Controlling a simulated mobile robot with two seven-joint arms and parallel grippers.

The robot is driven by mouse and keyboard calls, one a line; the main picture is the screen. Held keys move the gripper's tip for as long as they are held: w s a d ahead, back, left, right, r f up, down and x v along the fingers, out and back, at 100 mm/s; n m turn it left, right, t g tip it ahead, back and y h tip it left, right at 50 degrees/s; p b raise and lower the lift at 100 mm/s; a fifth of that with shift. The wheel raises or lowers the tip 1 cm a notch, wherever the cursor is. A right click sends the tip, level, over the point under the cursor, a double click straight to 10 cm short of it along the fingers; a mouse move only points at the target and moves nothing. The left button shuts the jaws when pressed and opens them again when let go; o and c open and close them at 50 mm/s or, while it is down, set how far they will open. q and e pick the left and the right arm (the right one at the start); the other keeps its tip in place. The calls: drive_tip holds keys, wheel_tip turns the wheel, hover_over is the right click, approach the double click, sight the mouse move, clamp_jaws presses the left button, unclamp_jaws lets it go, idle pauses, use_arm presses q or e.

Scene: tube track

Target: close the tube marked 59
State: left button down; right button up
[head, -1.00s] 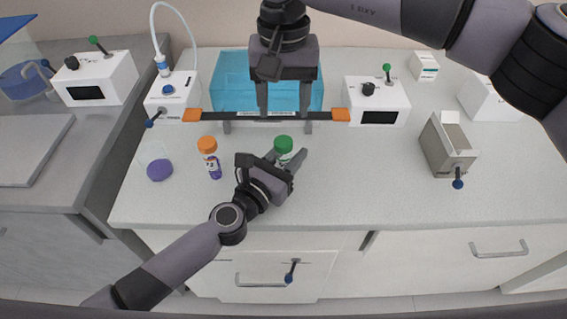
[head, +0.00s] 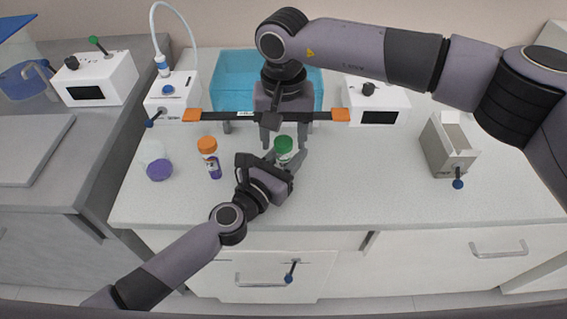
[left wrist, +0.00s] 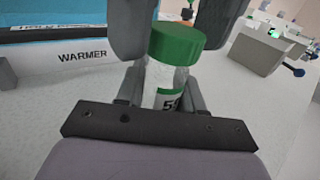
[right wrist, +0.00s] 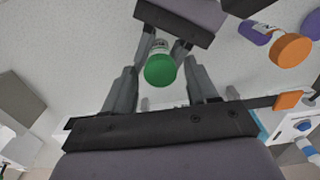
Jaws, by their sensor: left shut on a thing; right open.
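The green cap (left wrist: 176,44) sits on top of the tube. My left gripper (head: 284,163) is shut around the tube's body from the front. My right gripper (head: 284,136) is open and points down above the cap. In the right wrist view the green cap (right wrist: 160,70) lies between and beyond the open fingers, apart from them.
A grey box (head: 446,146) stands right. The front bench is clear.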

clamp_jaws()
